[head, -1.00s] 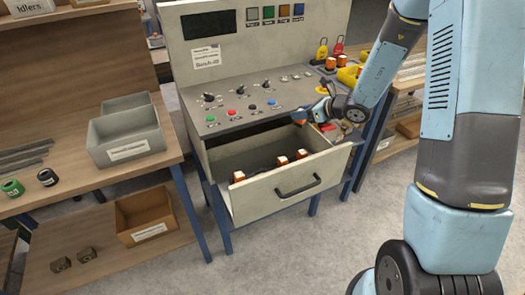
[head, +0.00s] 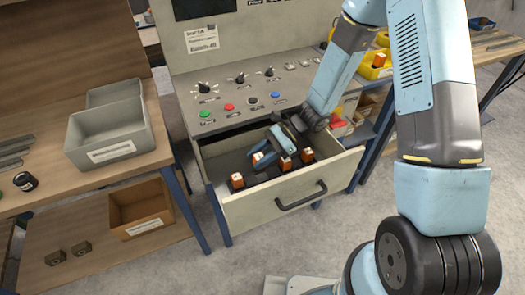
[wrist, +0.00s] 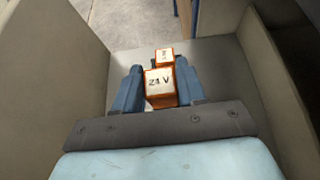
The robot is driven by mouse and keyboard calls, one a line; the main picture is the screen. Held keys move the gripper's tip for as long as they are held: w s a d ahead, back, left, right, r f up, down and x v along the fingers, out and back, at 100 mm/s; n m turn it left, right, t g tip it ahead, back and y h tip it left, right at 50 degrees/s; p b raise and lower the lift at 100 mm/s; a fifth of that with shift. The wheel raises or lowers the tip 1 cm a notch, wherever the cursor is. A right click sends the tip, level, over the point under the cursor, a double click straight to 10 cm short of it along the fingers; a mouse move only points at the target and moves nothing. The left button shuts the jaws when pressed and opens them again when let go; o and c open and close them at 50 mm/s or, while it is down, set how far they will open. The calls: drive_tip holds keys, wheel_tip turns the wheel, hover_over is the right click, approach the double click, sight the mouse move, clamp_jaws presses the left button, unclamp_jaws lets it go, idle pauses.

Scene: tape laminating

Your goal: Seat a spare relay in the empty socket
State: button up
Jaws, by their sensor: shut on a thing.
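My gripper (head: 271,155) is down inside the open drawer (head: 232,208) of the grey console. It is shut on an orange relay with a white top marked 24 V, which shows between the blue fingers in the wrist view (wrist: 159,84). Other orange-and-white relays stand in the drawer: one at the left (head: 237,181), one near the middle (head: 284,164) and one at the right (head: 307,155). In the wrist view another relay (wrist: 164,56) stands just beyond the held one. The empty socket is not clearly visible, and I cannot tell whether the held relay touches it.
Drawer walls rise on both sides of my gripper. The console panel (head: 225,122) with knobs and buttons overhangs the drawer's back. A grey bin (head: 110,150) stands on the left bench; a yellow bin (head: 372,72) is at the right. The floor in front is clear.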

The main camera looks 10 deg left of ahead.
drive_tip(key=shift+w+d+f, duration=0.25)
drive_tip(key=shift+f, duration=0.15)
drive_tip(key=shift+w+d+f, duration=0.1)
drive_tip(key=shift+w+f, duration=0.05)
drive_tip(key=shift+f, duration=1.25)
drive_tip(key=shift+f, duration=0.7)
idle(0.4)
